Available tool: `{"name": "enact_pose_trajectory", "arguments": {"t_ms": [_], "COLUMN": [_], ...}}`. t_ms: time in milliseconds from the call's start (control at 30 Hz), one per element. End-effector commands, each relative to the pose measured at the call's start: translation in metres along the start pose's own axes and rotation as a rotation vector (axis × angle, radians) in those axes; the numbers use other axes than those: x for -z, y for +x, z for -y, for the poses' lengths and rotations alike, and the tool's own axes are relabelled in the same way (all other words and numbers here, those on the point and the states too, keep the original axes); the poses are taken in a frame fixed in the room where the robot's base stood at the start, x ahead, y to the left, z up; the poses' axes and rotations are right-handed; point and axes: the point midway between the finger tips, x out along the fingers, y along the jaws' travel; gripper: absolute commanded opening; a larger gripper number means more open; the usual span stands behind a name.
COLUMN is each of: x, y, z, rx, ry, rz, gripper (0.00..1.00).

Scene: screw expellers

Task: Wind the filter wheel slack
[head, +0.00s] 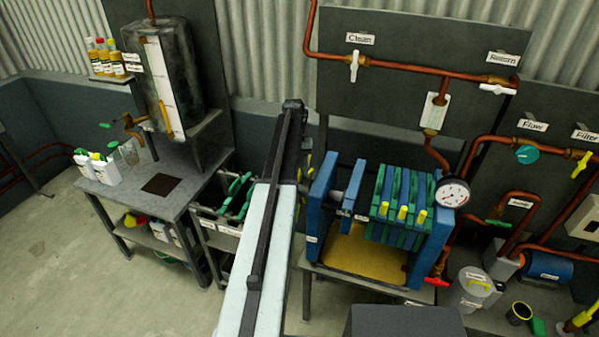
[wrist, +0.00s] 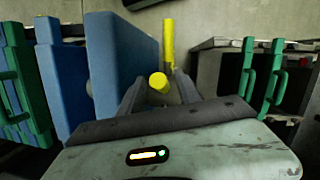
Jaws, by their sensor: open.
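The filter press (head: 321,210) stands on a bench right of my arm, with blue end plates and several green and blue plates. Its wheel shows as yellow handles (head: 309,161) by the left end plate, mostly hidden behind my arm. In the wrist view one yellow handle (wrist: 168,45) stands upright and another yellow handle end (wrist: 158,82) points toward me. My gripper (wrist: 160,88) is open, its fingers either side of the nearer handle end. I cannot tell if they touch it. The blue end plate (wrist: 120,70) is close beside the left finger. My gripper is hidden in the head view.
A rack with green-handled plates (head: 236,195) stands left of the press and shows at right in the wrist view (wrist: 265,80). A grey table (head: 165,185) with a tank (head: 165,75) is farther left. A gauge (head: 452,192) and copper pipes are right. Floor at lower left is clear.

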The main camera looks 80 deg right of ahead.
Motion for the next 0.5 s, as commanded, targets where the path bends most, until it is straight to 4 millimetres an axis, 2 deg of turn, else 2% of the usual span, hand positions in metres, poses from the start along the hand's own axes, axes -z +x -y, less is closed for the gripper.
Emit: {"name": "enact_pose_trajectory", "arguments": {"t_ms": [400, 500], "x": [-0.001, 0.0], "y": [-0.072, -0.078], "z": [-0.002, -0.002], "rx": [0.001, 0.001], "ry": [0.0, -0.001], "rz": [0.001, 0.001], "gripper": [0.4, 0.4]}}
